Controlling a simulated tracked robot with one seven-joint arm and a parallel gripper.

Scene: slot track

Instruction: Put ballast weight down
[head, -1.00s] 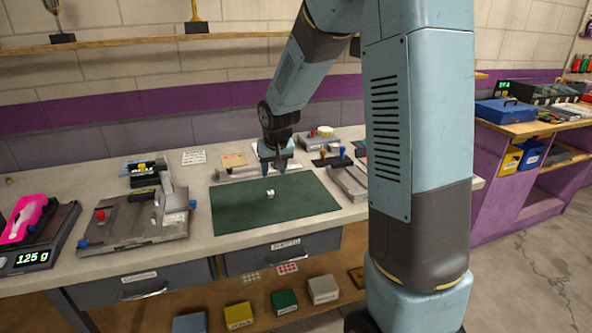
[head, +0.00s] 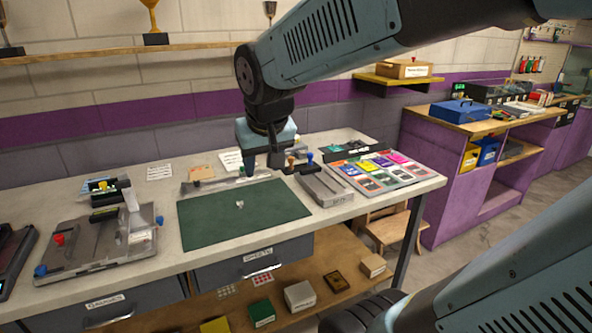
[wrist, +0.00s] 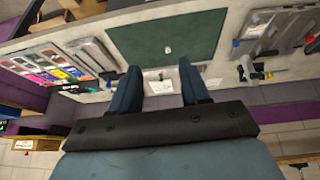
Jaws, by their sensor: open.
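The ballast weight is a small silvery piece (head: 239,204) lying on the green mat (head: 285,204), near the mat's middle. In the wrist view the weight (wrist: 167,50) sits on the mat (wrist: 125,35), beyond the fingertips and apart from them. My gripper (head: 262,172) is raised over the back edge of the mat, above and behind the weight. In the wrist view my gripper (wrist: 159,72) has its two fingers wide apart with nothing between them.
A grey fixture with a red knob (head: 85,245) stands left of the mat. A grey track block (head: 325,188) and a board of coloured cards (head: 380,172) are on the right. A wall shelf (head: 60,55) is behind. Drawers (head: 255,262) are below the bench.

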